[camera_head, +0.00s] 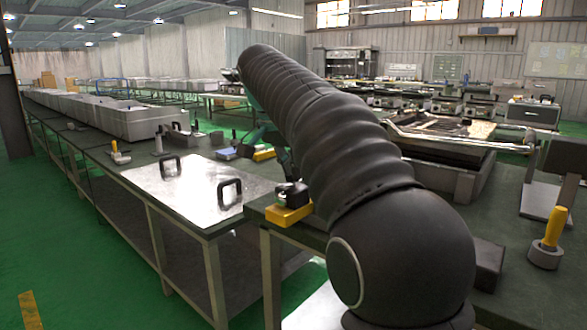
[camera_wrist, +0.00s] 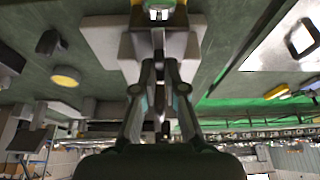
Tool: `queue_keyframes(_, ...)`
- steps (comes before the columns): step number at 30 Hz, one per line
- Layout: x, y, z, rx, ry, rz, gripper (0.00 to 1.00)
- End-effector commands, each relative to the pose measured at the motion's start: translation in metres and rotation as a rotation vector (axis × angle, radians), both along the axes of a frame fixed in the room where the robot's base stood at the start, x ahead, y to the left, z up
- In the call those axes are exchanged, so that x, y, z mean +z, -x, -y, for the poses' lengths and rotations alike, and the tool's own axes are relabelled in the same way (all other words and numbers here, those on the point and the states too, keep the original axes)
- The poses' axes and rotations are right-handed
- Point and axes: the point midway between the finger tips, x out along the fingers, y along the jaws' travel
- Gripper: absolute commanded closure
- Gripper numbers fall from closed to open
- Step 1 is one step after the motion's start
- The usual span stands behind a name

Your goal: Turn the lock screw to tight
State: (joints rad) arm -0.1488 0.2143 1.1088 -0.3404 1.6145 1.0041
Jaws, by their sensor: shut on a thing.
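In the wrist view, which looks upside down, my gripper (camera_wrist: 158,45) has both fingers drawn close together at the upper middle. They are shut on a small part that I take to be the lock screw (camera_wrist: 159,14); its pale metallic end shows just past the fingertips, with a yellow-green round piece beyond it. The grip itself is mostly hidden by the fingers. A light grey block-shaped fixture (camera_wrist: 112,45) lies around and behind the fingertips. In the head view my dark ribbed arm covers the gripper and the screw, and the screw's angle cannot be read.
In the head view, a metal plate with black handles (camera_head: 200,190) lies left of my arm. A yellow block (camera_head: 288,214) sits at the near table edge. A yellow-handled tool (camera_head: 553,228) stands at right. A yellow round piece (camera_wrist: 66,76) shows in the wrist view.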

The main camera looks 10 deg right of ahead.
Motion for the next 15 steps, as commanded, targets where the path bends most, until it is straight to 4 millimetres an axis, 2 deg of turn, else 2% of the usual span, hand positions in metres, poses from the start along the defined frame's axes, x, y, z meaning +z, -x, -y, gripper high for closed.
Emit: queue_keyframes(15,-0.0003,-0.0006,-0.0016,-0.051,-0.003,0.001,1.00)
